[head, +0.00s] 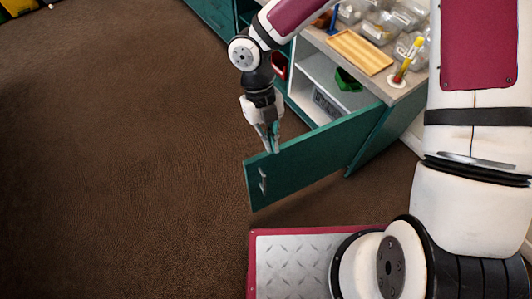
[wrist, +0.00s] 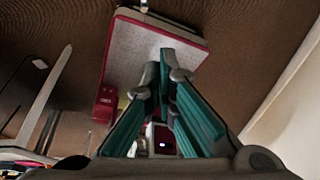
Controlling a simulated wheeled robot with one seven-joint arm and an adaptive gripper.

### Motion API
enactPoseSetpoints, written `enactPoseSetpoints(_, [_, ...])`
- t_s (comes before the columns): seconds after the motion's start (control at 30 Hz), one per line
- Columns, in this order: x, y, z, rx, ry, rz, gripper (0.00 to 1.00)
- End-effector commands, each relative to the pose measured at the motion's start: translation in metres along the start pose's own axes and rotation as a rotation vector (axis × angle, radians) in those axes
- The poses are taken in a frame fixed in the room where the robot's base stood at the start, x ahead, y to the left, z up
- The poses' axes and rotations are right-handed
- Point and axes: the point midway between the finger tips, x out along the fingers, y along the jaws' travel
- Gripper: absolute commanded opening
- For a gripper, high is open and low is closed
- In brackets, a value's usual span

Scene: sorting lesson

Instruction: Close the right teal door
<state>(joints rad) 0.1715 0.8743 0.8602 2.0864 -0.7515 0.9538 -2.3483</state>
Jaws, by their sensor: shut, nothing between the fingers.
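The right teal door (head: 310,158) stands wide open in the head view, swung out from the cabinet on its right-hand side. Its silver handle (head: 263,181) is near the free left end. My gripper (head: 272,150) points down at the top corner of that free end, its fingers shut and empty. The fingertips overlap the door's top edge in the picture; I cannot tell whether they touch it. In the wrist view my gripper (wrist: 163,60) shows its teal-padded fingers together at the tips. I cannot make out the door clearly there.
The open cabinet (head: 318,66) holds a green item (head: 348,80) and a grey basket (head: 326,104). On its top are a wooden tray (head: 359,52), clear containers (head: 380,28) and a colourful stacking toy (head: 408,60). The brown floor (head: 130,150) at left is clear.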

Motion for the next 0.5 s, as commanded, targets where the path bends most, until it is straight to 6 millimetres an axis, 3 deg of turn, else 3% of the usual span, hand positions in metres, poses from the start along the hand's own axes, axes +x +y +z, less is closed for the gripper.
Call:
enactPoseSetpoints(0.27, [0.021, 0.006, 0.003, -0.057, 0.004, 0.015, 0.0])
enactPoseSetpoints(0.5, [0.066, 0.007, 0.003, -0.055, 0.006, 0.015, 0.0])
